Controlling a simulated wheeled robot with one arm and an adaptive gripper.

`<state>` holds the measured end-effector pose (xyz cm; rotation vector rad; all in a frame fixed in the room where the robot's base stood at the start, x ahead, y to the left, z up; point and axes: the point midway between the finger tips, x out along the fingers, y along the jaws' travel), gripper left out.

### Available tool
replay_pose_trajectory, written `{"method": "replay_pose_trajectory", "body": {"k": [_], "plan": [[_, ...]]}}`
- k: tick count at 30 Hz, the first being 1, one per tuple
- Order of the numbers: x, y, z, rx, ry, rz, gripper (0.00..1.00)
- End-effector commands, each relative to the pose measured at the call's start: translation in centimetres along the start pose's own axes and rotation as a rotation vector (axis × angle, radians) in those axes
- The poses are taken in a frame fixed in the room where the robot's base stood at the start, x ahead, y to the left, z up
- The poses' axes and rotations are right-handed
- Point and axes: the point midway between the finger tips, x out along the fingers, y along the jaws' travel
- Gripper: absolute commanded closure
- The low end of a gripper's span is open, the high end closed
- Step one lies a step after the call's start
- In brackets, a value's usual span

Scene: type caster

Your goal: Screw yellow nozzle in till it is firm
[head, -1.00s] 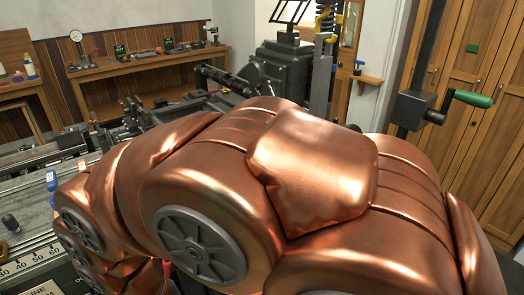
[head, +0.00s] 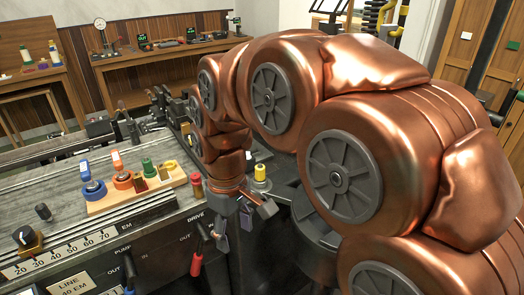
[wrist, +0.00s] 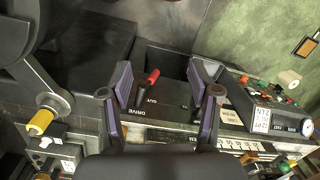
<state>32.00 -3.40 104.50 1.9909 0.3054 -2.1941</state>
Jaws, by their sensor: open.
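A yellow nozzle (head: 260,172) shows in the head view just right of my wrist, on a pale collar at the dark machine. In the wrist view the yellow nozzle (wrist: 41,121) is at the far left, lying sideways in the picture on a metal collar. How far it is screwed in cannot be told. My gripper (head: 245,214) is open and empty in front of the machine, below and apart from the nozzle. In the wrist view my gripper (wrist: 160,94) has its fingers spread wide, with the nozzle outside them to the left.
A red-handled lever (head: 196,263) on the front panel is close to my gripper; it shows between the fingers in the wrist view (wrist: 153,76). A wooden rack (head: 125,193) with coloured pieces stands on the machine top at the left. A wooden bench (head: 160,62) is behind.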

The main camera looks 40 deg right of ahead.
Motion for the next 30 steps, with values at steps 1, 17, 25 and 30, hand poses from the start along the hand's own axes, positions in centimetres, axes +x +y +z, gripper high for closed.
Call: {"method": "replay_pose_trajectory", "body": {"k": [1,17,25,30], "plan": [[-0.4,1.4,-1.4,-0.023,0.005,-0.002,0.38],[-3.4,17.8,-11.2,-0.279,0.072,0.033,0.38],[-3.4,23.6,-12.3,-0.342,0.082,0.052,0.38],[-3.1,24.6,-12.4,-0.354,0.082,0.056,0.38]]}}
